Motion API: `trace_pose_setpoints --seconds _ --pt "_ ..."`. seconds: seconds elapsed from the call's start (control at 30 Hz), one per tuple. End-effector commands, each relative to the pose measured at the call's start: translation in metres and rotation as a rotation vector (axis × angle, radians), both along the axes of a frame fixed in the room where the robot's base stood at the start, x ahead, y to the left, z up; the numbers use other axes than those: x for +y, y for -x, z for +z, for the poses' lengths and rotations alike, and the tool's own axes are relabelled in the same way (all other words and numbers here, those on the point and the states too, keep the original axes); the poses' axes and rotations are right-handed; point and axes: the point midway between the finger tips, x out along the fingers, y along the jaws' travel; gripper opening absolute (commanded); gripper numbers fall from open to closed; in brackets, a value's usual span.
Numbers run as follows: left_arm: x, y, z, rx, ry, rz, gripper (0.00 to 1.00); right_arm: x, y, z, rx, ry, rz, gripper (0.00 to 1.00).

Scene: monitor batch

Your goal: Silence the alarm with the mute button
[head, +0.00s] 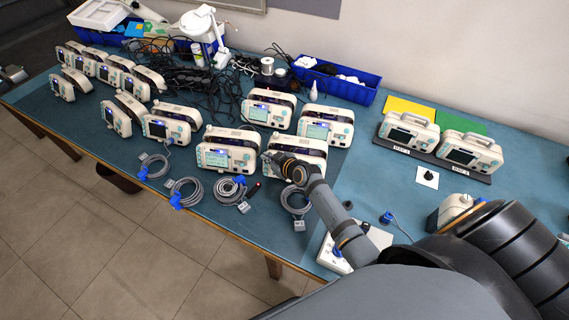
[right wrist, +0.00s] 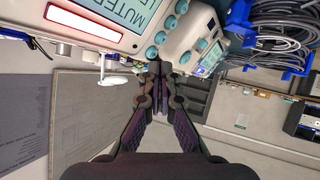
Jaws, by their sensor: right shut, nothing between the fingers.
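The white patient monitor (head: 310,144) stands near the front edge of the blue table, partly hidden by my right arm. In the right wrist view this monitor (right wrist: 110,38) fills the top left. Its screen (right wrist: 128,12) shows large letters reading "MUTE", cut off by the frame edge. A light bar (right wrist: 85,20) with a red border glows pale. Several round teal buttons (right wrist: 161,37) sit beside the screen; I cannot read their labels. My right gripper (head: 272,157) is shut and empty at the monitor's front. Its fingertips (right wrist: 159,70) are just below the buttons; contact is unclear. My left gripper is out of view.
Another monitor (head: 228,152) stands close on the left, with several more beyond. Coiled grey cables (head: 187,192) lie along the table's front. A dark stand (head: 430,156) with two monitors is at right. A blue bin (head: 338,86) stands at the back.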

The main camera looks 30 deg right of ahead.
Motion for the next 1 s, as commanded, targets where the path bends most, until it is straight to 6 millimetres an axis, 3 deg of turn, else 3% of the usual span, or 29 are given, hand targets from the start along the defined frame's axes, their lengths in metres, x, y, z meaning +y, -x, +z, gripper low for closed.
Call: trace_pose_setpoints --seconds 0.17,0.57,1.0 --pt "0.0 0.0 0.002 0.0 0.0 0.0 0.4 0.001 0.001 0.001 0.001 -0.001 0.0 0.0" --pt "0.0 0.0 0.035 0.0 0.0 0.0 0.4 0.025 0.032 0.022 0.002 -0.002 0.001 0.0" --pt "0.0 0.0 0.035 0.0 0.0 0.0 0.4 0.028 0.036 0.021 0.001 -0.001 0.0 0.0"
